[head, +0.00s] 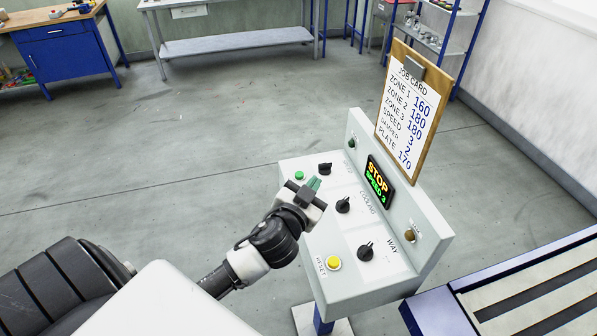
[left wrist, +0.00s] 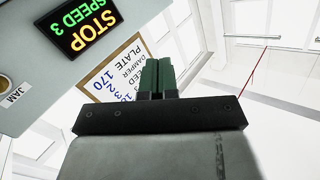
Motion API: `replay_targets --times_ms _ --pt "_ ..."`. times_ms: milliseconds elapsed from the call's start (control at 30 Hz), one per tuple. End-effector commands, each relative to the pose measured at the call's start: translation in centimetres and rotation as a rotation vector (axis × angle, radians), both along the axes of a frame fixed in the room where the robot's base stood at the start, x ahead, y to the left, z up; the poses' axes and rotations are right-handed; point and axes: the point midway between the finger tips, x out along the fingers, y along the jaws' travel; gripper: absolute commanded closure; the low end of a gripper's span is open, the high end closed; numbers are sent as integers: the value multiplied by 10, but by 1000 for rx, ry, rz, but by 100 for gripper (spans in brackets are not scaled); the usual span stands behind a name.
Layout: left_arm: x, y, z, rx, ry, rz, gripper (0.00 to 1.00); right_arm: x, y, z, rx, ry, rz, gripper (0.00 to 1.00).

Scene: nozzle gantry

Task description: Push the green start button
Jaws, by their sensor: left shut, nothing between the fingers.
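The green start button (head: 299,175) is a small green disc at the far left corner of the grey control panel (head: 345,290). My left gripper (head: 314,183) is above the panel in the head view, just right of the button in the picture. Its green fingers are shut with nothing between them. I cannot tell how high above the panel they are. In the left wrist view the closed fingers (left wrist: 156,76) point toward the job card, and the green button is not in view. My right gripper is not in view.
The panel has black knobs (head: 343,205), a yellow reset button (head: 333,262) and a display (head: 379,182) reading STOP, SPEED 3. A job card (head: 412,105) stands behind it. A slatted blue-framed table (head: 440,312) is at lower right. Floor left of the panel is clear.

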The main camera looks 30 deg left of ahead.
Motion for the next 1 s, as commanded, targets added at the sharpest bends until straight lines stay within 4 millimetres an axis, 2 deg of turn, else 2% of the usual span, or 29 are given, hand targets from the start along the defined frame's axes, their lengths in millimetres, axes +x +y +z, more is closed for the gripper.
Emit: replay_targets --times_ms 33,100,233,367,500,567,733,900,1000 --pt "14 -1 13 36 -71 -52 100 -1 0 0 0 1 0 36" --pt "30 -7 27 82 -156 -141 100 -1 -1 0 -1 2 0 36" --pt "55 -19 46 179 -259 -331 100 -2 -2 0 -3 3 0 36" --pt "75 -27 51 286 -274 -531 100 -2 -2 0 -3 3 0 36" --pt "93 -23 44 406 -187 -723 100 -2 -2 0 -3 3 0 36" --pt "99 -15 38 454 -116 -791 100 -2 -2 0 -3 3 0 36" --pt "115 27 19 562 157 -906 100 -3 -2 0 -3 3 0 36" --pt "119 78 8 608 425 -908 100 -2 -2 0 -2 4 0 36" --pt "119 99 5 614 530 -890 100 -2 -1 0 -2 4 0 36"
